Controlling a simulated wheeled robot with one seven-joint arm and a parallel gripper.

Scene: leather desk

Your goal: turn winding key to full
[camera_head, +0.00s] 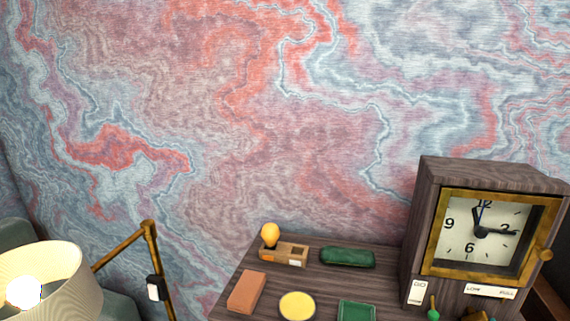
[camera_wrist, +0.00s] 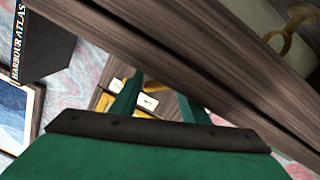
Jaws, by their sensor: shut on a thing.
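A wooden clock cabinet (camera_head: 412,230) stands at the right of the head view, with a brass-framed dial (camera_head: 480,233). A label (camera_head: 490,291) below the dial is marked from low to full. In the wrist view, the two green fingers of my gripper (camera_wrist: 158,90) reach toward a wooden front with brass parts (camera_wrist: 104,102) and a white label (camera_wrist: 148,102). The gripper is shut on the winding key, but the key itself is largely hidden by the fingers. How far the key is turned cannot be told.
On the desk left of the clock are a light bulb (camera_head: 270,235) in a wooden block (camera_head: 284,254), a green case (camera_head: 347,258), a reddish block (camera_head: 246,291) and a yellow round dish (camera_head: 297,306). A lit lamp (camera_head: 45,285) stands far left.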

